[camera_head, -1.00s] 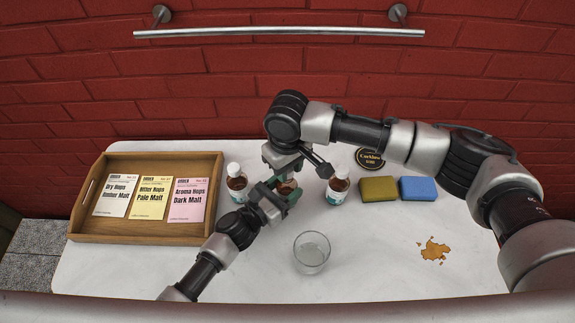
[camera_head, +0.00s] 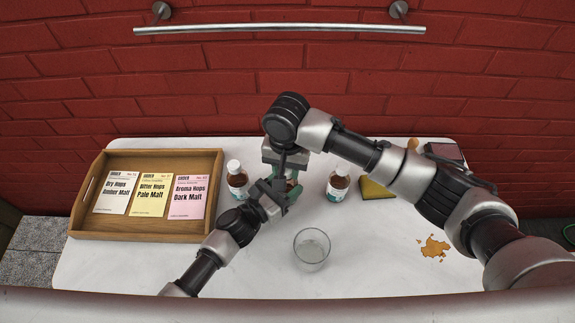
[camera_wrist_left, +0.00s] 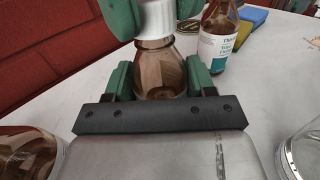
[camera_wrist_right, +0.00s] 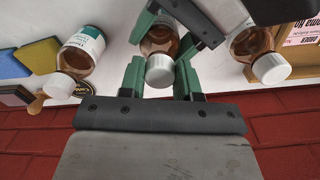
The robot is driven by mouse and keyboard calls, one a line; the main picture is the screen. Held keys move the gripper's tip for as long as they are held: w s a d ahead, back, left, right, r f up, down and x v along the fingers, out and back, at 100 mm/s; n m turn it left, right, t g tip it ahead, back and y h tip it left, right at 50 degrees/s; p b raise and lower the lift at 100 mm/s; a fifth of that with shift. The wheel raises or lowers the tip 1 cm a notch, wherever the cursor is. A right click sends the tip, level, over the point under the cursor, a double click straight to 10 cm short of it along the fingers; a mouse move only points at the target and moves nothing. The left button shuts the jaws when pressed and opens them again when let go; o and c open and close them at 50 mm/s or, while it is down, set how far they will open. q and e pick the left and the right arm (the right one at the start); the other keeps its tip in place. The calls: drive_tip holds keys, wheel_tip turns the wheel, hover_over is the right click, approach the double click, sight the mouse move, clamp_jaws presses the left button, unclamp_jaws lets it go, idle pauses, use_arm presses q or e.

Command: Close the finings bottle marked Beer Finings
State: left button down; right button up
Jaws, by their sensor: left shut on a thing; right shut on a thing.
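A brown bottle (camera_wrist_left: 160,78) with a white cap (camera_wrist_left: 157,20) stands between two similar bottles. My left gripper (camera_head: 276,192) is shut around its body; the green fingers show on both sides of it in the left wrist view. My right gripper (camera_wrist_right: 160,78) comes from above and behind, its fingers shut on the white cap, which sits on the bottle's neck. In the head view my grippers hide most of this bottle. I cannot read its label.
Brown capped bottles stand left (camera_head: 237,181) and right (camera_head: 338,186) of the held one. A glass (camera_head: 312,248) is in front. A wooden tray (camera_head: 84,222) with three packets is at left. Sponges (camera_head: 374,191) and a brown spill (camera_head: 433,247) are at right.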

drive_tip(key=m, duration=0.6)
drive_tip(key=shift+a, duration=0.2)
drive_tip(key=m, duration=0.8)
drive_tip(key=shift+m, duration=0.4)
drive_tip(key=m, duration=0.4)
drive_tip(key=shift+w+d, duration=0.1)
drive_tip(key=o, duration=0.9)
